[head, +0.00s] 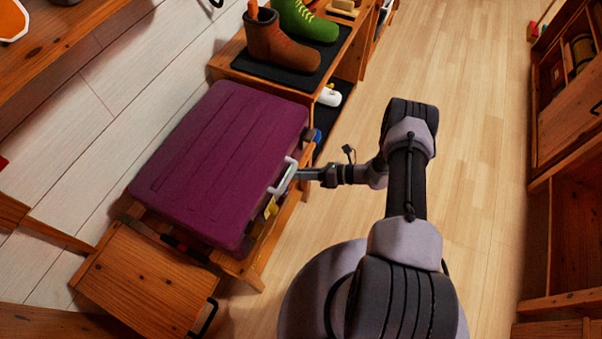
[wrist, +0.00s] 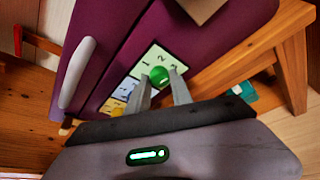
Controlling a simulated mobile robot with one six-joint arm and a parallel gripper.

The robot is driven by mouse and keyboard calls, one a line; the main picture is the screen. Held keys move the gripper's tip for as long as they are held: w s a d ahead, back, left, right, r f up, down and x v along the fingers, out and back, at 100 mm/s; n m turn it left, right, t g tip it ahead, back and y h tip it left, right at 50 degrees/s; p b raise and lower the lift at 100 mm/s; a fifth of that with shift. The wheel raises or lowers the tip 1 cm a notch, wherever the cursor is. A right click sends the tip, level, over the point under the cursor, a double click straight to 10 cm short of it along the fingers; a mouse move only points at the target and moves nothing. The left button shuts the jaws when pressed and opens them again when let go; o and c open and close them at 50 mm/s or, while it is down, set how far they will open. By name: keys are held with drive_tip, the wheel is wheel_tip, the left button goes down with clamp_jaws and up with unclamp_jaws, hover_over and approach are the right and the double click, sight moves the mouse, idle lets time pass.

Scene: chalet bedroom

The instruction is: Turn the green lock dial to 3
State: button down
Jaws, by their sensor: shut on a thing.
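The green lock dial (wrist: 159,75) shows in the wrist view on a pale green plate (wrist: 172,55) with the digits 1, 2 and 3 along its upper edge. My gripper (wrist: 161,82) is shut on the green dial, one fingertip on each side. I cannot tell which digit the dial points to. In the head view my gripper (head: 305,174) reaches the suitcase's right side, and the green dial is hidden there.
Beside the green plate are a blue plate (wrist: 128,90) and a yellow dial (wrist: 117,111), partly hidden by my gripper. The suitcase lies on a wooden stand (wrist: 290,60). A bench with a brown boot (head: 278,45) and a green boot (head: 307,22) stands behind. Floor at right is clear.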

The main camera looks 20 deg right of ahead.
drive_tip(key=shift+d+f+m+g+y, duration=0.1)
drive_tip(key=shift+m+g+y, duration=0.55)
drive_tip(key=shift+m, duration=0.95)
drive_tip(key=shift+t+y, duration=0.25)
drive_tip(key=shift+w, duration=0.1)
drive_tip(key=c, duration=1.1)
unclamp_jaws()
drive_tip(key=shift+c, duration=0.2)
drive_tip(key=p+v, duration=0.1)
drive_tip(key=v, duration=1.6)
drive_tip(key=shift+d+p, duration=0.2)
drive_tip(key=shift+p, duration=0.1)
